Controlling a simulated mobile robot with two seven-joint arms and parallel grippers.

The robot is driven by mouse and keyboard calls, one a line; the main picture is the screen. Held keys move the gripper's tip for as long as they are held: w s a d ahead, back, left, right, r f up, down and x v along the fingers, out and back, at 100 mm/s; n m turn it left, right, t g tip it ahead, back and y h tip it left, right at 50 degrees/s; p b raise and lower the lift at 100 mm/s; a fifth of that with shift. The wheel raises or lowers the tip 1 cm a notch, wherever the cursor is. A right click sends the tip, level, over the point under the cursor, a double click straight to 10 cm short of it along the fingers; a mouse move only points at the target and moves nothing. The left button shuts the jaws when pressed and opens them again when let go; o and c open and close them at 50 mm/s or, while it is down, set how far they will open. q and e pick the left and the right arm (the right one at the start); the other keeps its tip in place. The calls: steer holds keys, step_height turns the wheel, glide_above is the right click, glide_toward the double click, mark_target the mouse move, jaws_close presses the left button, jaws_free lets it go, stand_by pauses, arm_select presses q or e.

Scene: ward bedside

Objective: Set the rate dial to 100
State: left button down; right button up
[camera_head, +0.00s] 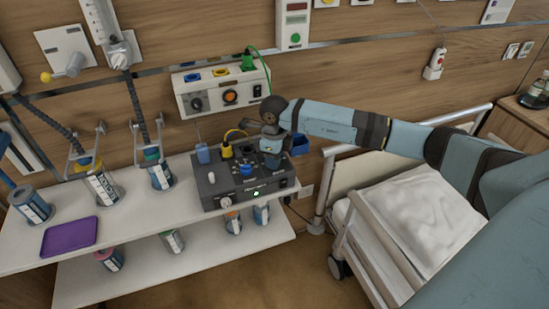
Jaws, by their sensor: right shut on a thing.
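A dark grey control box (222,187) stands on the upper white shelf, with a blue knob (246,169), a yellow plug (227,150) and a lit green spot on its front. My right gripper (271,160) points down onto the right part of the box's top. It is shut on what appears to be the rate dial; the gripper hides the dial and its scale, so I cannot read the setting.
A white wall unit (200,86) with knobs and a green cable is behind the box. Several labelled canisters (100,184) and a purple tray (69,237) are on the shelf (130,225) to the left. A bed (405,215) stands at right, under my arm.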

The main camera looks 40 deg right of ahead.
steer(key=m, duration=1.1)
steer(key=shift+m+p, duration=0.35)
steer(key=shift+m, duration=1.25)
steer(key=o, duration=0.9)
step_height(320, 180, up, 14)
steer(key=shift+f+b, duration=0.1)
steer(key=shift+b, duration=0.3)
